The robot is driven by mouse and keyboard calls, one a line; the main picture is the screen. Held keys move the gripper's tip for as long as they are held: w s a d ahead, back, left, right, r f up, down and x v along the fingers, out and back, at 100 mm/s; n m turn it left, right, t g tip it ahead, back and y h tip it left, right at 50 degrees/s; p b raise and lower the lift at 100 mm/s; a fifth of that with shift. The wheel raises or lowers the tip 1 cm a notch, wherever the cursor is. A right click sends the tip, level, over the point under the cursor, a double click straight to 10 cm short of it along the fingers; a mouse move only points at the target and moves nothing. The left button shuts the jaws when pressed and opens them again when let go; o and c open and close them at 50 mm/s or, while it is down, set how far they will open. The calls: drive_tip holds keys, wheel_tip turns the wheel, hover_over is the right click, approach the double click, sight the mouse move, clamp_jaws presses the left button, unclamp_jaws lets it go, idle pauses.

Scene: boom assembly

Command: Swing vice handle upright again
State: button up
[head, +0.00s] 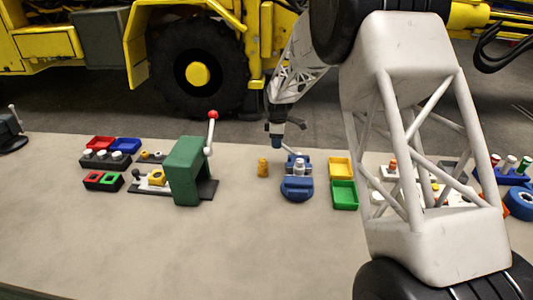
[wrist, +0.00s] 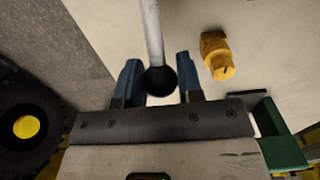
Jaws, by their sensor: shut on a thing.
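The blue vice (head: 297,188) stands on the table right of centre in the head view, with a pale cylindrical part on top. Its thin grey handle (head: 288,149) leans up and left, toward my gripper (head: 277,143). In the wrist view the handle (wrist: 152,35) is a grey rod ending in a black ball knob (wrist: 160,81). The knob sits between the two blue fingers of my gripper (wrist: 159,80), which is shut on the handle's end. The vice body does not show in the wrist view.
An orange-yellow piece (head: 262,168) stands left of the vice. A green press (head: 188,170) with a red-knobbed lever (head: 212,115) is further left. Yellow (head: 341,166) and green (head: 344,195) trays lie to the right. The table front is clear.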

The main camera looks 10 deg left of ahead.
drive_tip(key=shift+r, duration=0.1)
drive_tip(key=shift+d+r, duration=0.75)
drive_tip(key=shift+d, duration=0.05)
drive_tip(key=o, duration=0.5)
drive_tip(key=shift+c, duration=0.2)
drive_tip(key=shift+a+f, duration=0.2)
drive_tip(key=shift+a, duration=0.05)
drive_tip(key=c, duration=0.5)
drive_tip(key=shift+o, duration=0.2)
